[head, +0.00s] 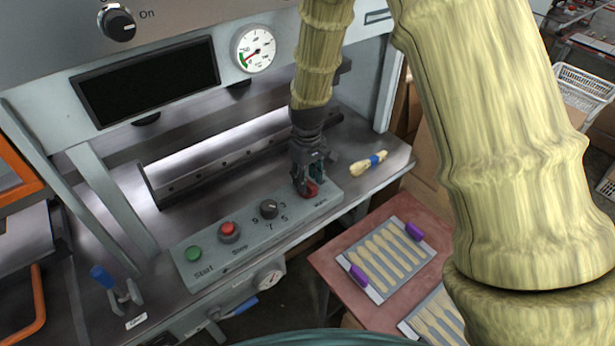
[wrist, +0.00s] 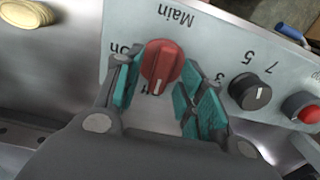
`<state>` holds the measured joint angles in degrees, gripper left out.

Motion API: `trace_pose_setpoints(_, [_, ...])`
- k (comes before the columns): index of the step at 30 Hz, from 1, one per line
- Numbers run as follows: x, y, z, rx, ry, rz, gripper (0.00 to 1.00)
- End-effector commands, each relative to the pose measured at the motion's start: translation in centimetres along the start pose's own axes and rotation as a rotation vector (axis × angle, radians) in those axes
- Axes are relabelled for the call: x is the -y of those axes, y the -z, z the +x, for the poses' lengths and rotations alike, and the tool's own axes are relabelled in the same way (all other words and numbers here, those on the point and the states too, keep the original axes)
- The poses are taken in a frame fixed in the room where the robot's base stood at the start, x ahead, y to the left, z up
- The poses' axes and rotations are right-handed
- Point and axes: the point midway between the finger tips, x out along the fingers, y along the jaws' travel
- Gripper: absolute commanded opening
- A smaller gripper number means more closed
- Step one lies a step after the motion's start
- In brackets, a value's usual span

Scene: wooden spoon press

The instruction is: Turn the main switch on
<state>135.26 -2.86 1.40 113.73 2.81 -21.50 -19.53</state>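The main switch is a red round knob (wrist: 162,60) on the grey control panel (wrist: 218,45). Its white pointer mark faces down in the wrist view, toward a label that is mostly hidden. "On" is printed left of the knob and "Main" above it, both upside down. My gripper (wrist: 160,72) is open, with one teal-padded finger on each side of the knob. I cannot tell whether either pad touches it. In the head view my gripper (head: 307,178) is at the right end of the panel, over the red knob (head: 312,189).
The panel also has a black dial (head: 269,209), a red button (head: 229,231) and a green button (head: 194,254). A spoon bundle with a blue band (head: 368,164) lies right of the gripper. A tray of spoons (head: 400,226) is lower right. Press bodywork stands behind.

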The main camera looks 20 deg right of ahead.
Motion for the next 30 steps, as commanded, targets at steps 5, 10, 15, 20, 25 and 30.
trace_pose_setpoints(5, [-0.01, -0.02, 0.56, 0.000, 0.000, 0.000, 0.39])
trace_pose_setpoints(10, [-0.01, -0.02, 0.63, 0.000, 0.000, 0.000, 0.39])
trace_pose_setpoints(15, [-0.01, -0.03, 0.62, 0.000, 0.000, 0.000, 0.25])
trace_pose_setpoints(20, [-0.01, -0.03, 0.60, 0.000, 0.000, 0.000, 0.00])
trace_pose_setpoints(25, [-0.03, -0.03, 0.59, 0.000, 0.000, 0.003, 0.00])
trace_pose_setpoints(30, [-0.06, -0.03, 0.56, 0.000, -0.001, 0.031, 0.00])
